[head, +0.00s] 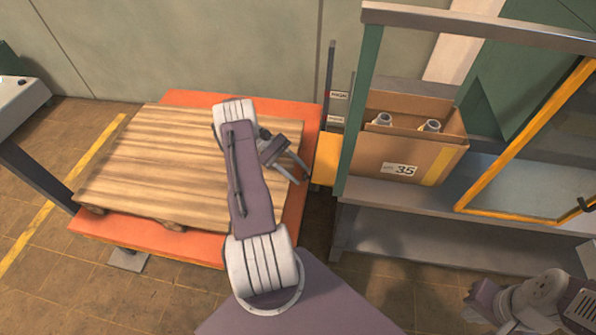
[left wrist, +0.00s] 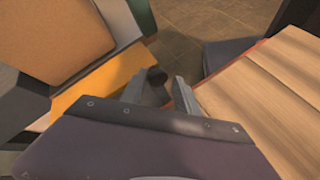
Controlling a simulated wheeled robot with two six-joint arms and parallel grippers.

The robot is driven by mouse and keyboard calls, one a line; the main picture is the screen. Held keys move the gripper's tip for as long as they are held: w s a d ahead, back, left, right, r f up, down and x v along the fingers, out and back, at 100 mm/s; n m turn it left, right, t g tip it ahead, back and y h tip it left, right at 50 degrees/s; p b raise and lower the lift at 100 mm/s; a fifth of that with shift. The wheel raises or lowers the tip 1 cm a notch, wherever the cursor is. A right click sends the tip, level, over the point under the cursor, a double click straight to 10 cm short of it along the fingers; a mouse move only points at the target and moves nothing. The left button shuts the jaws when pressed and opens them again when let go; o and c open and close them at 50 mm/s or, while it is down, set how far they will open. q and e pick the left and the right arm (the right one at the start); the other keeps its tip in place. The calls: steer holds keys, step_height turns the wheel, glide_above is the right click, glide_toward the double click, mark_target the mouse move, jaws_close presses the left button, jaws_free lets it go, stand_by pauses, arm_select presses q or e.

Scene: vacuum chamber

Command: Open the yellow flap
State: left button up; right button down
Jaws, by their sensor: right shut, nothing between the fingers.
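The yellow flap (head: 327,158) is a small flat panel at the left end of the metal rack, beside the green post. It also shows in the left wrist view (left wrist: 72,97), left of the fingers. My left gripper (head: 303,180) is over the right edge of the pallet's orange base, just left of the flap and apart from it. Its fingers (left wrist: 168,78) are spread with nothing between them. My right gripper (head: 474,294) is at the lower right, in front of the rack, shut and empty; its fingertips are hard to make out.
A cardboard box (head: 405,150) marked 35 holds grey fittings on the rack shelf (head: 420,195). A yellow-framed door (head: 525,140) stands at the right. A wooden pallet (head: 150,165) lies on an orange base (head: 150,247). The green post (head: 358,110) stands close to the flap.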

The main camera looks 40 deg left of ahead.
arm_select(q)
steer(key=shift+r, duration=0.1)
steer(key=b+v, duration=0.1)
steer(key=v, duration=0.6)
steer(key=shift+a, duration=0.35)
steer(key=shift+s+a+r, duration=0.2)
steer(key=shift+a+r, duration=0.25)
steer(key=shift+r, duration=0.05)
